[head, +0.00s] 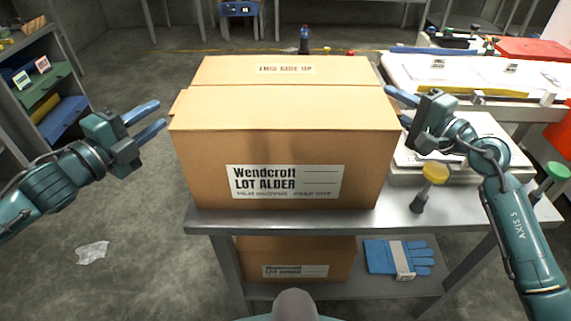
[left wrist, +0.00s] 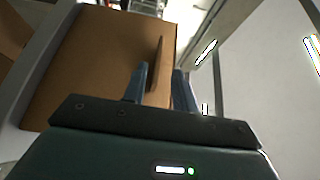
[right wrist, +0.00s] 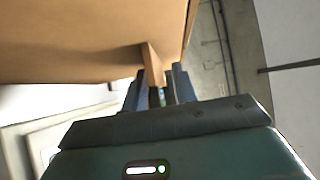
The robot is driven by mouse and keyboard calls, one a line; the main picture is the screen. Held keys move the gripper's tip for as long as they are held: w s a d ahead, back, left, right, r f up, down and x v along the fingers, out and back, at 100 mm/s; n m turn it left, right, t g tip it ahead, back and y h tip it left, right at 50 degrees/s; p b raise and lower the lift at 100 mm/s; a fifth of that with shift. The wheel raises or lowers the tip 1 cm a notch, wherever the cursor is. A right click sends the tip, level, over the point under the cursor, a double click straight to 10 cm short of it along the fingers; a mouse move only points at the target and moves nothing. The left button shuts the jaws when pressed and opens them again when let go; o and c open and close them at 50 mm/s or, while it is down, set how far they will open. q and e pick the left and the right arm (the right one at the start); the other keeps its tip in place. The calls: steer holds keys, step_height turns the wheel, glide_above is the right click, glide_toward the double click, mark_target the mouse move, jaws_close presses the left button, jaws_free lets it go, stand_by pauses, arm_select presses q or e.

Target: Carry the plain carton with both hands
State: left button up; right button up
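The big brown carton (head: 280,150) sits closed on the metal table, with a "Wendcroft LOT ALDER" label on its front and "THIS SIDE UP" on top. Its side also shows in the left wrist view (left wrist: 95,65) and the right wrist view (right wrist: 80,35). My left gripper (head: 152,120) is open and empty, left of the carton and apart from it; a side flap (left wrist: 158,65) lies ahead of its fingers. My right gripper (head: 395,106) is open at the carton's right edge. The right side flap (right wrist: 152,65) reaches between its fingers; contact is unclear.
A lower shelf holds another labelled carton (head: 295,262) and blue gloves (head: 400,257). A shelf rack (head: 45,95) is at left. Crumpled plastic (head: 92,252) lies on the otherwise open floor at left.

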arm_select(q)
steer(key=v, duration=0.4)
steer(key=shift+s+a, duration=0.15)
steer(key=shift+s, duration=0.05)
arm_select(e)
steer(key=v, duration=1.2)
